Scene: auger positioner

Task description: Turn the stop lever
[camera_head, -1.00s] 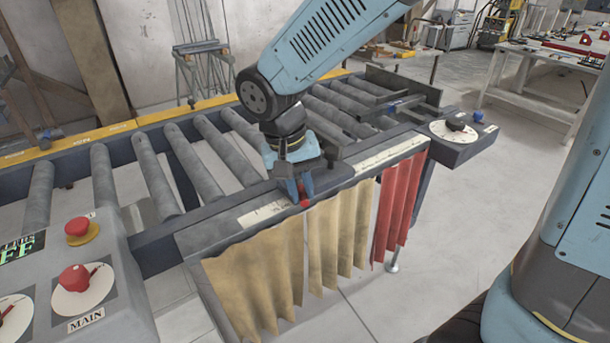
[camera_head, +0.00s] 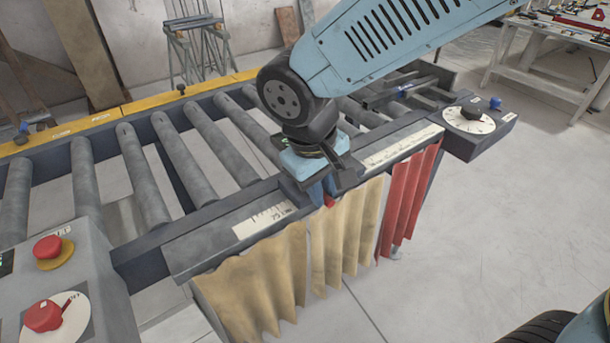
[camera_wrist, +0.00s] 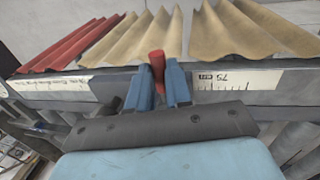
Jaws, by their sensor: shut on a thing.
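The stop lever shows as a red handle (camera_wrist: 157,64) between the two blue fingers of my gripper (camera_wrist: 162,88) in the wrist view. Its top leans slightly to the left there, and its lower part is hidden by the fingers. My gripper (camera_head: 323,192) is at the front rail of the roller conveyor in the head view, shut on the lever. Only a small red tip of the stop lever (camera_head: 329,201) shows there, below the fingers. The lever's pivot is hidden.
Yellow curtain strips (camera_head: 255,280) and red strips (camera_head: 408,200) hang below the front rail (camera_head: 205,246). A control box with a red knob (camera_head: 43,316) stands at the left. A dial panel (camera_head: 470,119) sits at the conveyor's right end. The floor at right is open.

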